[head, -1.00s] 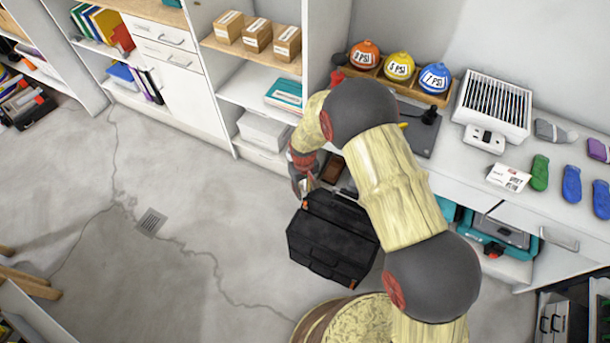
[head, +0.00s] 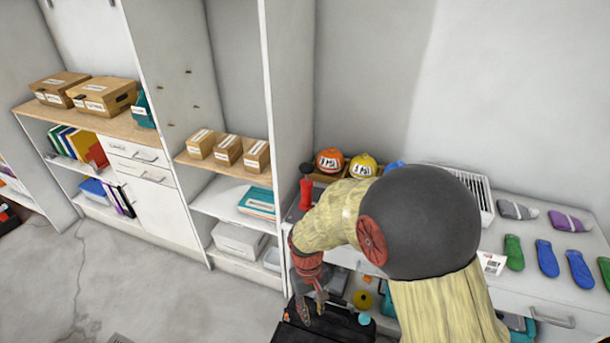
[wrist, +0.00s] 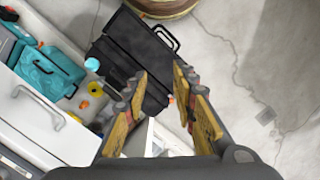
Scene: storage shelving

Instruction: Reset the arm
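My gripper (wrist: 158,100) points down in the wrist view with its two yellow-padded fingers spread apart and nothing between them. In the head view my gripper (head: 311,308) hangs in front of the shelving, over a black toolbox. The black toolbox (wrist: 128,45) lies on the floor below the fingers, and its top shows at the bottom of the head view (head: 320,328). My arm is bent and covers part of the white counter.
The white counter (head: 540,295) holds orange and yellow labelled balls (head: 330,161), a white slatted box and several coloured pouches. Small cardboard boxes (head: 228,150) stand on the shelves. A teal case (wrist: 50,72) lies beside the toolbox. The concrete floor (head: 150,290) at left is clear.

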